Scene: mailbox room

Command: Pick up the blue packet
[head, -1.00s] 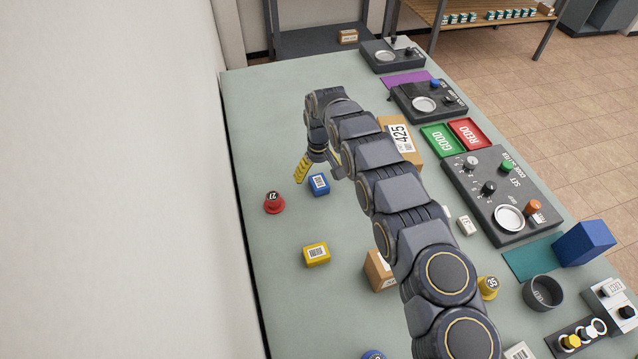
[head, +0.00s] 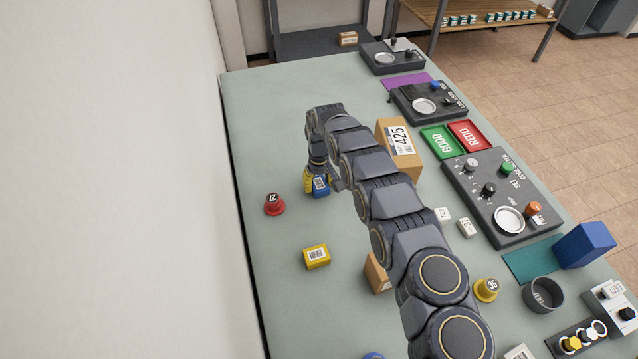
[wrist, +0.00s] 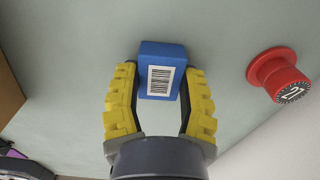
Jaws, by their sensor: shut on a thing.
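The blue packet (head: 320,187) is a small box with a white barcode label, at the left part of the table in the head view. My gripper (head: 314,182) is at it, with its yellow fingers partly hidden by the arm and the packet. In the wrist view the blue packet (wrist: 162,72) sits between the tips of my gripper (wrist: 161,88). The yellow fingers are shut on its two sides. The packet seems to be at table level; I cannot tell if it is lifted.
A red knob-shaped piece (head: 274,204) stands left of the packet. A yellow packet (head: 316,256) lies nearer the front. A cardboard box (head: 399,150) and dark control panels (head: 503,197) are to the right. The table (head: 270,120) is clear at the far left.

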